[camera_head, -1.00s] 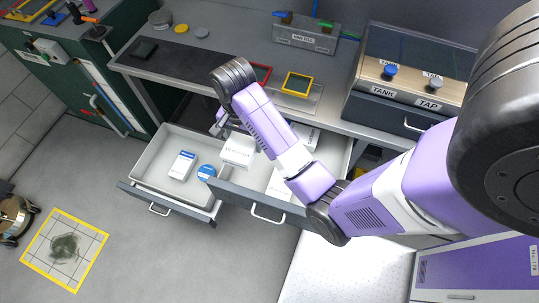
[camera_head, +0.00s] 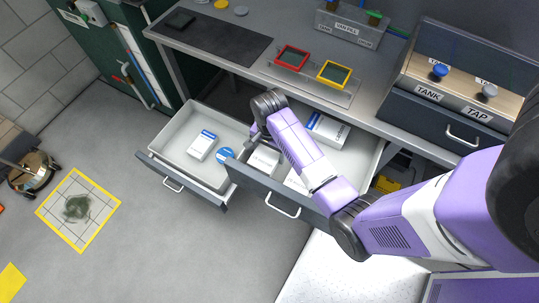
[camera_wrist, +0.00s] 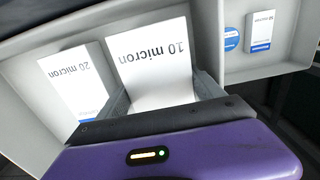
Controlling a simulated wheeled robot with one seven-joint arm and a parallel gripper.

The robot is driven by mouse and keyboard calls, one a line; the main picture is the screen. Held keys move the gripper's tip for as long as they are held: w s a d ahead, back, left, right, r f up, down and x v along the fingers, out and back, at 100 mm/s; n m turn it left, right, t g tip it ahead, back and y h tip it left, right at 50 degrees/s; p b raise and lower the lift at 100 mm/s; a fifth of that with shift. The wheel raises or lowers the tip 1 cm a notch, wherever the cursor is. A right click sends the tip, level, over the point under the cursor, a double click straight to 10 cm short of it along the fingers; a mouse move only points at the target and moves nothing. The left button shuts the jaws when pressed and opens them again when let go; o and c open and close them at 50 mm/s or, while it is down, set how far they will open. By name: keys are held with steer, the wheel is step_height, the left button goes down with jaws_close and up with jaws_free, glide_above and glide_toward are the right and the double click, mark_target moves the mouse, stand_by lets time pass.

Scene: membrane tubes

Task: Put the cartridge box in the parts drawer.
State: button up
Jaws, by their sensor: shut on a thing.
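My gripper (camera_wrist: 163,98) is shut on a white box marked "10 micron" (camera_wrist: 155,55), with a finger on each side. In the head view the held box (camera_head: 264,161) is low inside the right open drawer (camera_head: 240,172), near its left wall. I cannot tell whether it touches the drawer floor. A white box marked "20 micron" (camera_wrist: 72,78) with a blue end lies beside it in the same drawer. My gripper (camera_head: 256,138) is partly hidden by my wrist in the head view. No drawer label is readable.
The left open drawer (camera_head: 183,140) holds a small blue-and-white box (camera_head: 202,146) and a round blue item (camera_head: 225,155). A long white box (camera_head: 326,129) lies at the back of the right drawer. The bench edge overhangs behind both drawers.

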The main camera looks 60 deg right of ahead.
mark_target(269, 156)
steer(key=shift+f, duration=1.55)
steer(key=shift+f, duration=0.1)
steer(key=o, duration=1.4)
step_height(269, 156, up, 12)
steer(key=shift+r, duration=0.15)
